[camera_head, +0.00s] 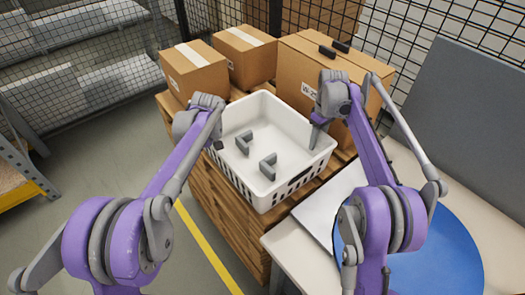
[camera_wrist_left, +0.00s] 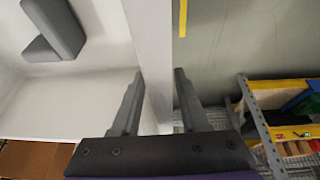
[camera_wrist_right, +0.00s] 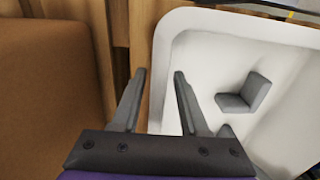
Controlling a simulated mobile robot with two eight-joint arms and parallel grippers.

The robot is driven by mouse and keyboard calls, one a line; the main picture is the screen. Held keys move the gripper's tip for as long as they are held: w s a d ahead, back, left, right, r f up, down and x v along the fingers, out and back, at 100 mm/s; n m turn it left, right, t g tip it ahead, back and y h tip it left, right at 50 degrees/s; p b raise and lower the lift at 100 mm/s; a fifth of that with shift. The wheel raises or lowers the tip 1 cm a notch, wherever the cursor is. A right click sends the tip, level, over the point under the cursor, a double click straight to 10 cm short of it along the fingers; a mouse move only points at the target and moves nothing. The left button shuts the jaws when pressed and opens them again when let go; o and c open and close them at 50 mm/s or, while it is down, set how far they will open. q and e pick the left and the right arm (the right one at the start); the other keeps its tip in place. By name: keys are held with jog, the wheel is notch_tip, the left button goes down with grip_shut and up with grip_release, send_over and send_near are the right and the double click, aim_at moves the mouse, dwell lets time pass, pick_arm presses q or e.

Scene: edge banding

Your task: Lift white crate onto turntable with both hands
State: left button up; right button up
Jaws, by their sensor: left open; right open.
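The white crate (camera_head: 291,188) sits on a stack of wooden pallets, with two grey L-shaped brackets (camera_head: 268,167) inside. My left gripper (camera_head: 214,146) is open at its left rim. In the left wrist view its fingers (camera_wrist_left: 156,75) stand on either side of the crate wall (camera_wrist_left: 150,35). My right gripper (camera_head: 316,136) is open at the right rim. In the right wrist view its fingers (camera_wrist_right: 160,74) straddle the crate's edge (camera_wrist_right: 163,45), with a bracket (camera_wrist_right: 245,94) inside. The blue round turntable (camera_head: 455,255) is at lower right, partly hidden by my right arm.
Cardboard boxes (camera_head: 195,70) stand behind the crate, and a large one (camera_head: 300,75) is close to my right gripper. A pale table with a white panel (camera_head: 322,212) lies between pallets and turntable. A grey panel (camera_head: 470,105) stands at right. Mesh fencing (camera_head: 440,35) closes the back.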

pick_arm(q)
jog(key=shift+w+a+f, duration=0.15)
jog(key=shift+w+f, duration=0.05)
jog(key=shift+f, duration=0.45)
pick_arm(e)
jog(key=shift+f, duration=0.7)
pick_arm(q)
jog(key=shift+c, duration=0.3)
pick_arm(e)
jog(key=shift+c, duration=0.3)
pick_arm(q)
grip_shut()
pick_arm(e)
grip_shut()
